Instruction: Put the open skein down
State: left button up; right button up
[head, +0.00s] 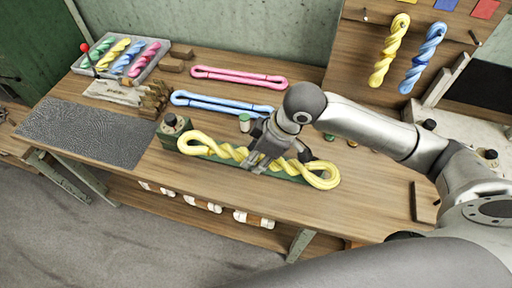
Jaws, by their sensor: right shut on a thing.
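A yellow skein (208,147), twisted along its middle with a loop at each end, lies along a long green block (300,177) on the wooden bench (350,215). My right gripper (258,163) comes down over the middle of the yellow skein and is shut on it; the fingers hide part of it. I cannot tell whether the skein rests fully on the block. A pink open skein (238,77) and a blue open skein (222,104) lie flat behind it on the bench. My left gripper is not in view.
A grey tray (161,66) of twisted skeins stands at the back left, near a dark textured mat (85,132). A small green-topped spool (244,122) stands close behind my gripper. Yellow (390,50) and blue (422,58) skeins hang from pegs. The bench's front right is clear.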

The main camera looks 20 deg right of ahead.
jog(key=s+a+r, duration=0.1)
jog(key=s+r, duration=0.1)
jog(key=s, duration=0.3)
jog(key=w+d+r+m+t+h+b, duration=0.2)
jog(key=w+d+r+m+h+b, duration=0.2)
jog(key=w+d+m, duration=0.55)
jog(key=s+a+f+n+g+y+p, duration=0.1)
jog(key=s+a+f+n+y+p, duration=0.2)
jog(key=s+a+n, duration=0.6)
jog(key=shift+a+f+g+y, duration=0.4)
jog(key=shift+a+f+y, duration=0.05)
jog(key=shift+y, duration=0.15)
jog(key=shift+n, duration=0.25)
